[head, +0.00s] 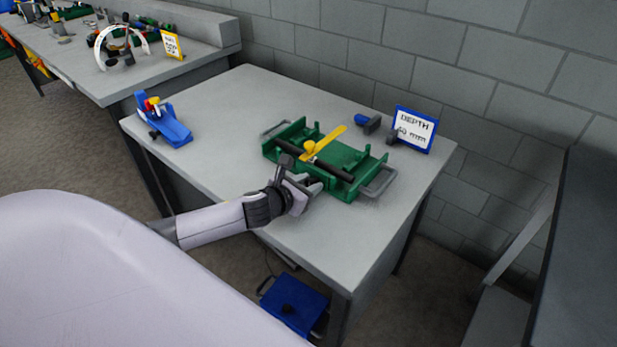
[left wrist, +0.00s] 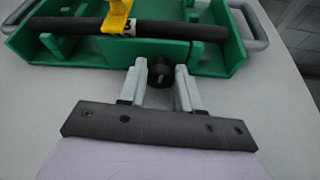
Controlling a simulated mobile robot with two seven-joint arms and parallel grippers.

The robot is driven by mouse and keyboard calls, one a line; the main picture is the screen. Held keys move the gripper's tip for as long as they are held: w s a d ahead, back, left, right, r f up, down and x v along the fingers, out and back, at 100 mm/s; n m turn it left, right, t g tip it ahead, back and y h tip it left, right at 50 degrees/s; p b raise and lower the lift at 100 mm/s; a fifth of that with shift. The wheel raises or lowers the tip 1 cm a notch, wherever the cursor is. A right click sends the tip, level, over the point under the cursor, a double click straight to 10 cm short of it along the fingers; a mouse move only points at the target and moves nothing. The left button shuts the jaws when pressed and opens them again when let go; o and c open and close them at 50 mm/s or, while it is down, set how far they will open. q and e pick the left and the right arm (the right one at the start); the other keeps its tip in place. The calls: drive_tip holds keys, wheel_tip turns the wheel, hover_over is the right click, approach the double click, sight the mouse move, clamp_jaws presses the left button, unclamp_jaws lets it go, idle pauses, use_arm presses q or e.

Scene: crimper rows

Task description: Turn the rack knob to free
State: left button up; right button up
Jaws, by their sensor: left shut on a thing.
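The green rack (head: 345,157) lies on the grey table, with a black bar across it and a yellow lever (head: 330,139) over the bar. The rack also shows in the left wrist view (left wrist: 235,58). Its small black round knob (left wrist: 160,72) sits on the near side, with a pale mark on its face. My left gripper (head: 314,186) reaches the rack's near side. In the left wrist view its two fingers (left wrist: 160,80) are on either side of the knob, shut on it. The knob is hidden behind the gripper in the head view. My right gripper is out of view.
A blue-framed sign reading "DEPTH 60 mm" (head: 415,130) and a blue-and-black tool (head: 368,122) stand behind the rack. A blue tool holder (head: 165,121) is at the table's left. A blue box (head: 292,303) is below the table. The table's middle left is clear.

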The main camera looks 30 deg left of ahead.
use_arm(q)
drive_tip(key=shift+a+n+h, duration=0.1)
drive_tip(key=shift+n+h, duration=0.4)
drive_tip(key=shift+n, duration=0.1)
drive_tip(key=o, duration=0.8)
drive_tip(key=shift+c, duration=0.2)
drive_tip(key=shift+s, duration=0.1)
drive_tip(key=shift+p+v, duration=0.4)
drive_tip(key=shift+v, duration=3.05)
drive_tip(key=shift+r, duration=0.1)
